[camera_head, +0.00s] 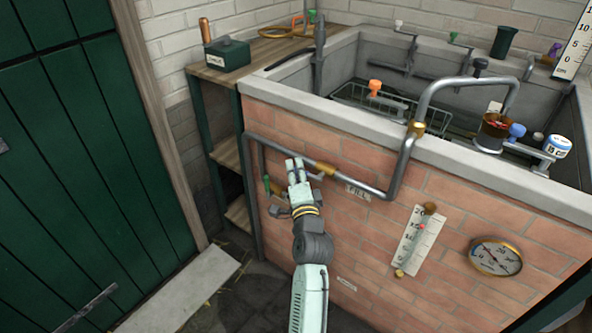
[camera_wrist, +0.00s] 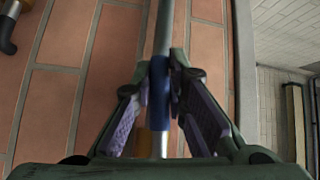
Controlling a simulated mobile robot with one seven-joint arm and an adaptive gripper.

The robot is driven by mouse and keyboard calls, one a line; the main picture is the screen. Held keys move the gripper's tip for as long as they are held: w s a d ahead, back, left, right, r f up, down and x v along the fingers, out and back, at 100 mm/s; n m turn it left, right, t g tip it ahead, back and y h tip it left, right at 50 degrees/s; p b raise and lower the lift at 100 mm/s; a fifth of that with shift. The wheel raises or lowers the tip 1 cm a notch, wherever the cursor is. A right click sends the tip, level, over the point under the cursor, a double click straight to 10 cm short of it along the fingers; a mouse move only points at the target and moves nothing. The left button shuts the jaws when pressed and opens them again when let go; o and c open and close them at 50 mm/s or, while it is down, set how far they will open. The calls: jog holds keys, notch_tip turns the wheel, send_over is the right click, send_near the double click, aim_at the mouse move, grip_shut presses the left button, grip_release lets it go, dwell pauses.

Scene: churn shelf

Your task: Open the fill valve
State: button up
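The fill valve's brass body (camera_head: 326,170) sits on the grey pipe along the front of the brick tank, left of the FILL label (camera_head: 357,192). My gripper (camera_head: 296,163) is at the pipe just left of that body, and its fingers hide part of the pipe. In the wrist view, the blue-sleeved valve handle (camera_wrist: 160,85) lies between my fingertips (camera_wrist: 163,78). The fingers are close in on both sides of it and look shut on it. The handle lies along the pipe, with brass at the bottom, partly hidden.
A gauge strip (camera_head: 415,240) and a round dial (camera_head: 496,257) are on the brick wall to the right. A wooden shelf (camera_head: 225,150) stands to the left, beside the green door (camera_head: 85,150). A pale plank (camera_head: 185,292) lies on the floor.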

grip_shut()
jog(key=shift+b, duration=0.3)
jog(key=shift+m+t+b, duration=0.3)
jog(key=shift+t, duration=0.1)
jog(key=shift+r, duration=0.35)
jog(key=o, duration=0.6)
grip_release()
jog(key=shift+s, duration=0.1)
